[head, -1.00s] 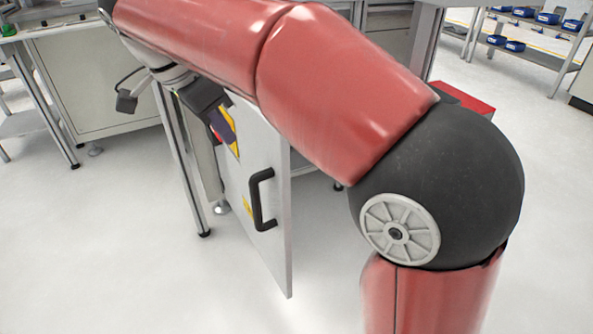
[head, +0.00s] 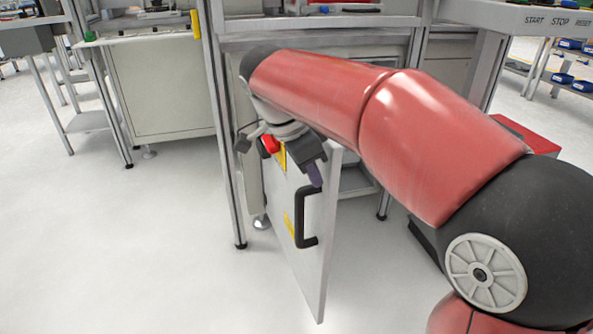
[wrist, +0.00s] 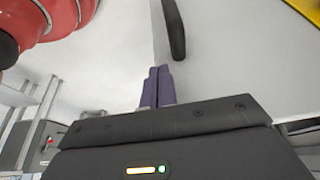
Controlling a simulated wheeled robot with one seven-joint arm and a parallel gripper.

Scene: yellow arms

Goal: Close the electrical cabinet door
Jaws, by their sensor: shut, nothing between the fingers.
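The cabinet door (head: 275,195) is a light grey panel standing open, its free edge toward me. It has a black bar handle (head: 302,225) and yellow labels; a red part shows near its top. My gripper (head: 315,174) is just above the handle, near the door's free edge. In the wrist view its purple fingers (wrist: 157,86) are pressed together and empty, pointing along the door edge, with the handle (wrist: 174,30) beyond them. I cannot tell if they touch the door. My red arm hides the door's top and much of the cabinet.
A metal workbench frame (head: 222,120) stands behind and left of the door. A grey cabinet bench (head: 160,90) is farther left. A red-topped box (head: 528,137) is at the right. The floor (head: 130,250) in front and left is clear.

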